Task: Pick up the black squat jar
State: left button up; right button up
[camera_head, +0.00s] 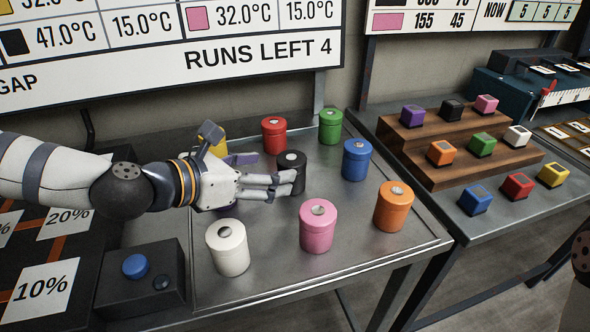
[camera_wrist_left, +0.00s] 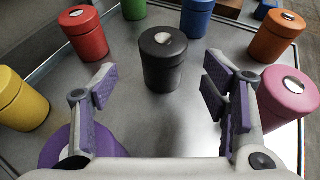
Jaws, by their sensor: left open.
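The black squat jar (camera_head: 292,160), with a grey disc on its lid, stands upright on the metal table among other coloured jars. In the left wrist view the black jar (camera_wrist_left: 162,60) is ahead, centred between the spread fingers. My left gripper (camera_head: 268,172) is open and empty, reaching in from the left with its fingers near the jar's left side. The fingers hide part of the jar in the head view. My right gripper is not in view.
Around it stand red (camera_head: 274,135), green (camera_head: 330,127), blue (camera_head: 356,160), orange (camera_head: 393,206), pink (camera_head: 318,227), white (camera_head: 227,248) and yellow (camera_head: 218,146) jars. A purple jar (camera_wrist_left: 62,150) is under the left gripper. A stepped wooden rack (camera_head: 460,178) with small cubes stands right.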

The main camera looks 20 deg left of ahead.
aim_at(282, 163)
pick_arm(q)
jog(key=x, duration=0.5)
jog(key=shift+w+d+r+b, duration=0.2)
jog(key=shift+d+r+b, duration=0.05)
jog(key=shift+d+b, duration=0.2)
jog(key=shift+w+d, duration=0.15)
jog(key=shift+w, duration=0.25)
jog(key=shift+r, duration=0.1)
jog(key=c, duration=1.4)
